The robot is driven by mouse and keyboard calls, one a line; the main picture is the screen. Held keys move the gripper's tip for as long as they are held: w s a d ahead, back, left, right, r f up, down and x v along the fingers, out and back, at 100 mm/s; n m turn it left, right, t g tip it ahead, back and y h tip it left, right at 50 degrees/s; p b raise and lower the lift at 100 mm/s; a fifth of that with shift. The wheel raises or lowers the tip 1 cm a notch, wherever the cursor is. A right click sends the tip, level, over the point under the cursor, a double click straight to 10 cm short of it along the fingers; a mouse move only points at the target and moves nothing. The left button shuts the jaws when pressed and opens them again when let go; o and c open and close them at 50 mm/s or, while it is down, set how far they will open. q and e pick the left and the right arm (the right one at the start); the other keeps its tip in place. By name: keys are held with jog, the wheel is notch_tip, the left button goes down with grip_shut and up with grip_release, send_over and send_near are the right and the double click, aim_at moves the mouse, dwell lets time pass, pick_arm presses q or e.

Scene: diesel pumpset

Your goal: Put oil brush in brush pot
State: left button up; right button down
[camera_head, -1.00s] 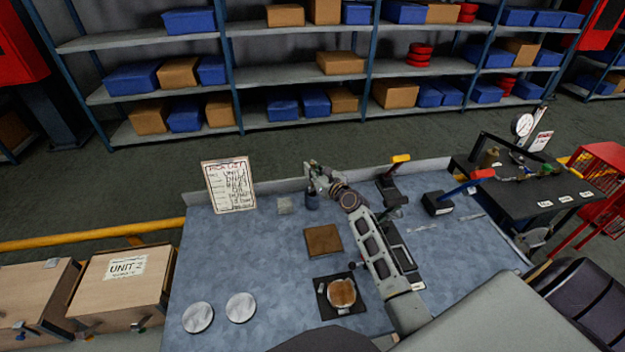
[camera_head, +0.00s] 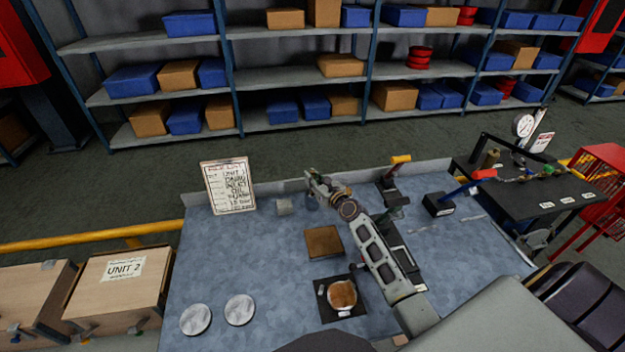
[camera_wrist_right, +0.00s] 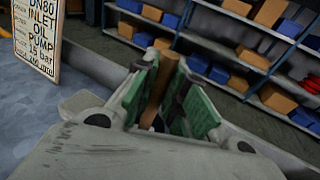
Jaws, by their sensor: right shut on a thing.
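My right gripper (camera_head: 312,178) is over the back of the blue-grey bench. In the right wrist view its green-padded fingers (camera_wrist_right: 165,95) are shut on a brown, wooden-looking handle, the oil brush (camera_wrist_right: 160,88), which stands close to upright between them. The brush's lower end is hidden behind the gripper body. A small blue-grey vessel, seemingly the brush pot (camera_head: 312,204), shows just below the gripper in the head view, partly covered by it. I cannot tell whether the brush is inside the pot. My left gripper is not in view.
A job sheet (camera_head: 228,187) stands left of the gripper, with a small grey block (camera_head: 284,207) between. A brown square pad (camera_head: 323,242), a black tray (camera_head: 329,309) and two pale discs (camera_head: 239,308) lie nearer. The bench's left part is mostly clear.

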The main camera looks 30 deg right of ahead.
jog(key=shift+f, duration=0.2)
jog(key=c, duration=1.5)
grip_release()
jog(key=shift+o, duration=0.2)
jog(key=shift+r, duration=0.2)
jog(key=s+d+r, duration=0.1)
jog(key=s, duration=1.1)
jog(key=shift+d, duration=0.25)
jog(key=shift+r, duration=0.1)
